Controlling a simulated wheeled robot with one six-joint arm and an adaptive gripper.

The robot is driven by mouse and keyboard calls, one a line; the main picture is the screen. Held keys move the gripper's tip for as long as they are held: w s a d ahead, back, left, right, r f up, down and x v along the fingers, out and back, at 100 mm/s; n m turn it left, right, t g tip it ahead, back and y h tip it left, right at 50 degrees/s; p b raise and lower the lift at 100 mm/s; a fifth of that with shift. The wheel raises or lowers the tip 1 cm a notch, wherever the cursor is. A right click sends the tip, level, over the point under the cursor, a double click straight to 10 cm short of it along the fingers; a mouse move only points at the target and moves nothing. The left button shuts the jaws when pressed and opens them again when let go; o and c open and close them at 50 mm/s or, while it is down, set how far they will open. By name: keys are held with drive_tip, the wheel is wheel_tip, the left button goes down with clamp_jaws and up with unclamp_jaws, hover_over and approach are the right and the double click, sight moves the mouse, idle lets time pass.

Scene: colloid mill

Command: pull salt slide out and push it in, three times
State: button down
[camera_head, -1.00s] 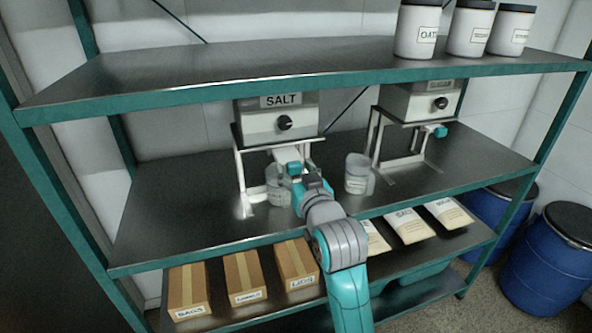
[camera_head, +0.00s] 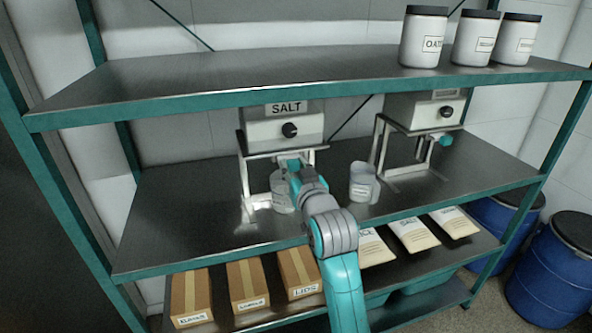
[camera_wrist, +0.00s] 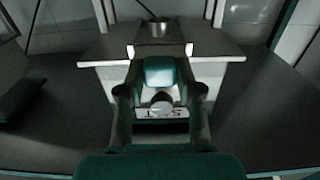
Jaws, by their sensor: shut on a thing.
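The salt dispenser (camera_head: 265,131) is a grey box with a SALT label and a black knob, on a metal stand on the middle shelf. My gripper (camera_wrist: 161,100) is shut on the teal handle (camera_wrist: 160,72) of the salt slide, below the dispenser's front. In the head view my gripper (camera_head: 295,171) and wrist hide most of the handle and slide. A clear jar (camera_head: 281,193) stands under the dispenser, partly behind my gripper. How far the slide sticks out is hard to tell.
A second dispenser (camera_head: 412,107) with a teal handle (camera_head: 445,140) stands to the right. A clear jar (camera_head: 361,183) stands between the stands. The upper shelf (camera_head: 250,72) runs above; boxes (camera_head: 247,284) and packets sit below. The middle shelf's left part is clear.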

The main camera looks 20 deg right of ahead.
drive_tip(key=c, duration=0.8)
unclamp_jaws()
drive_tip(key=shift+o, duration=0.2)
drive_tip(key=shift+s, duration=0.1)
drive_tip(key=s, duration=1.2)
drive_tip(key=shift+w, duration=0.1)
drive_tip(key=s+f+g, duration=0.2)
drive_tip(key=s+f, duration=1.7)
drive_tip(key=f, duration=0.3)
drive_tip(key=s+f, duration=0.2)
drive_tip(key=s, duration=1.1)
drive_tip(key=s+f+g, duration=0.1)
drive_tip(key=s, duration=1.2)
drive_tip(key=shift+f, duration=0.4)
